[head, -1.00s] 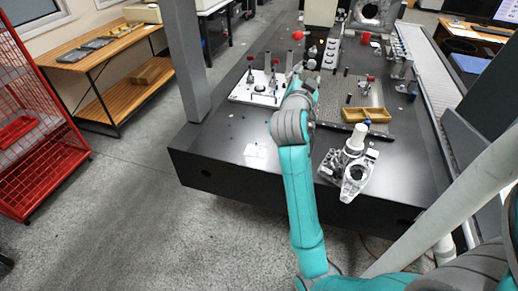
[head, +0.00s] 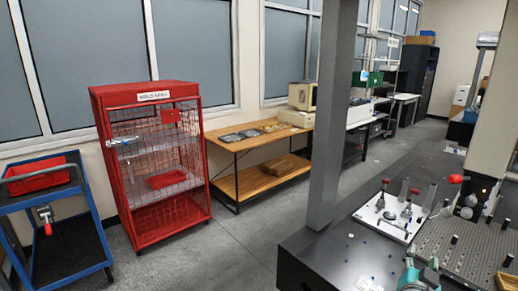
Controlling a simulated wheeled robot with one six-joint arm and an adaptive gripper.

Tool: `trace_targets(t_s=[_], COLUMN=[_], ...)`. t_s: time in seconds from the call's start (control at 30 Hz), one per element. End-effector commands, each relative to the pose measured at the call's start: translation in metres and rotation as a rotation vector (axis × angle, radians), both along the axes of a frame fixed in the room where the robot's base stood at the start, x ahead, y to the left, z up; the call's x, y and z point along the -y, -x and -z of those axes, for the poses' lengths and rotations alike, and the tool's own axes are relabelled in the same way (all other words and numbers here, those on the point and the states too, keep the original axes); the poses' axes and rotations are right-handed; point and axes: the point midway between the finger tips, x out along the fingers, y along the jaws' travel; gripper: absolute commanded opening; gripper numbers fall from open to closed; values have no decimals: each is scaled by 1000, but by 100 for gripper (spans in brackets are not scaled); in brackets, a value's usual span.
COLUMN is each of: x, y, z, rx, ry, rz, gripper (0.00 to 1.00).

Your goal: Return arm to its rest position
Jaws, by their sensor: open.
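Only a small teal and grey piece of my arm (head: 418,278) shows, at the bottom edge of the head view, right of the middle. It is in front of the dark machine table (head: 335,255). The rest of my arm is out of the picture, and I cannot make out my gripper.
A white fixture plate (head: 390,216) and a perforated plate (head: 470,240) lie on the table beside a grey column (head: 330,120). A red cage (head: 155,165), a blue cart (head: 70,235) and a wooden bench (head: 245,185) stand left. Open floor lies between bench and table.

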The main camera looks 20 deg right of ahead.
Motion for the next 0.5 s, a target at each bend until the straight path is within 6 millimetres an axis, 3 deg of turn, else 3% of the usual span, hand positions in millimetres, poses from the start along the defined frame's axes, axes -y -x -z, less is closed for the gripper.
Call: trace_targets(t_s=[0.03,0.2,0.5], x=[-16,-69,-161], y=[1,6,42], z=[19,67,135], rx=[-32,-110,-211], ry=[4,27,66], rz=[-43,-188,-429], gripper=[45,45,45])
